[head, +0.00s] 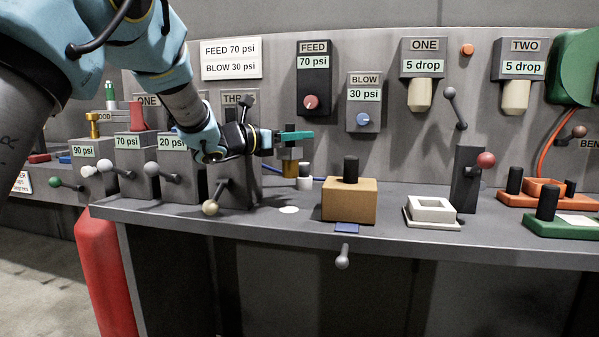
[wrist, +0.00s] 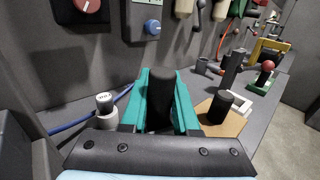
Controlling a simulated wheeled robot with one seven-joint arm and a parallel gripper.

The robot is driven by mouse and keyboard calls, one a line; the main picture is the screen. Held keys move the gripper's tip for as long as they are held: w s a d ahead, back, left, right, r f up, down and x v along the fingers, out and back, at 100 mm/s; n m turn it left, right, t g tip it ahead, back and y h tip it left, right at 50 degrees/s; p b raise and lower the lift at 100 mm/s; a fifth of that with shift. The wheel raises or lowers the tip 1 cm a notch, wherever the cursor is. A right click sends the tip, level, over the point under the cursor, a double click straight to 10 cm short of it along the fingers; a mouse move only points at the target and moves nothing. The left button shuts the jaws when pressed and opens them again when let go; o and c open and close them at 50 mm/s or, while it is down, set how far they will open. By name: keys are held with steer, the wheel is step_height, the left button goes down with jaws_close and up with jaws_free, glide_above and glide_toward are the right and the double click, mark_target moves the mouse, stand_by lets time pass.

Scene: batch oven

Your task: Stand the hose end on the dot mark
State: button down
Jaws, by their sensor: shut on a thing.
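My gripper (head: 297,137) has teal jaws shut on an upright fitting with a grey body and brass lower end (head: 290,167), which I take as the hose end. In the wrist view, its black cylindrical top (wrist: 160,98) stands between the jaws (wrist: 160,95). A thin blue hose (head: 269,174) shows beside it, and also in the wrist view (wrist: 72,127); its join to the fitting is hidden. The white dot mark (head: 289,210) lies bare on the bench, lower in the head view than the fitting. The fitting's exact height above the bench is unclear.
A small white-and-grey cylinder (head: 305,178) stands just right of the fitting. A tan block with a black knob (head: 349,202) sits right of the dot. A lever with a cream ball (head: 211,207) juts out left. A white square frame (head: 432,211) is farther right.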

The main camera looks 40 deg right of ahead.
step_height(320, 180, down, 8)
steer(key=shift+f+p, duration=0.2)
steer(key=shift+p, duration=0.1)
steer(key=c, duration=0.7)
jaws_free()
steer(key=shift+o, duration=0.2)
steer(key=w+a+b, duration=0.1)
steer(key=a+b, duration=0.2)
steer(key=a, duration=0.9)
steer(key=shift+w, duration=0.35)
